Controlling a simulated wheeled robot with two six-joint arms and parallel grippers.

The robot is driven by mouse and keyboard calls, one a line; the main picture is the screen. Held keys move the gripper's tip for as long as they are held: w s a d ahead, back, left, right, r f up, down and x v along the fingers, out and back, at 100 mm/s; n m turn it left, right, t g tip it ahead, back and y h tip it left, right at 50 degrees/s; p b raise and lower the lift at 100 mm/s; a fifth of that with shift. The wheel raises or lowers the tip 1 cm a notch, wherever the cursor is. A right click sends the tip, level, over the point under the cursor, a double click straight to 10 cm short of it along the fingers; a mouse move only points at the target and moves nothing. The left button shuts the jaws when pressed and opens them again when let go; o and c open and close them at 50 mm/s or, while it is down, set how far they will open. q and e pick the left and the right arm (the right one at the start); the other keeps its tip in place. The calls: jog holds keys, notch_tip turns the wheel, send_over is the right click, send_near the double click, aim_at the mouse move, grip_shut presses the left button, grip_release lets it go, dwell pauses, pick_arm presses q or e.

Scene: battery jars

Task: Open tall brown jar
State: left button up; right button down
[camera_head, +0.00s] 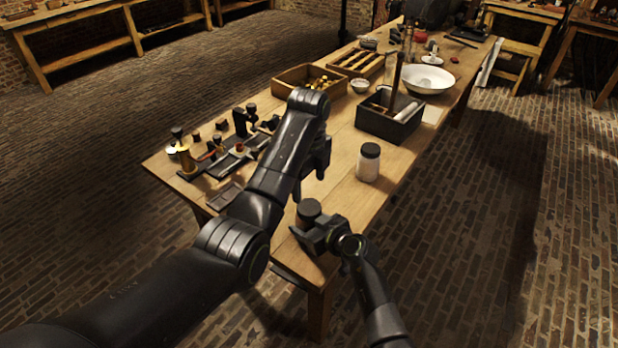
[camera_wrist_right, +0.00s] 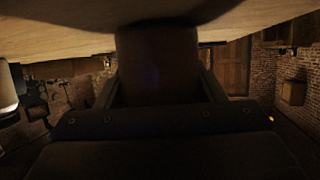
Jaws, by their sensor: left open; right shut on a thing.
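The tall brown jar shows in the right wrist view (camera_wrist_right: 158,65) as a dark brown body between the fingers. In the head view I see mainly its round dark lid (camera_head: 309,207); the body below is hidden by my gripper. My right gripper (camera_head: 316,232) is shut on the jar near the table's front end. Whether the jar touches the tabletop is unclear. The lid appears to be on. My left gripper (camera_head: 318,170) is open and empty, pointing down, behind and above the jar, apart from the lid.
A white jar with a dark lid (camera_head: 368,163) stands to the right on the wooden table (camera_head: 335,195). A black caddy (camera_head: 388,128), a wooden box (camera_head: 283,85) and a white basin (camera_head: 429,79) are farther back. Metal instruments (camera_head: 215,158) stand on the left.

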aim_at(309, 206)
pick_arm(q)
notch_tip(309, 206, down, 7)
jog(key=shift+f, duration=0.1)
dwell(0.3)
jog(key=c, duration=1)
jog(key=n, duration=0.6)
jog(key=shift+n, duration=0.4)
jog(key=o, duration=1.1)
jog(key=shift+c, duration=0.2)
jog(key=shift+r, duration=2.3)
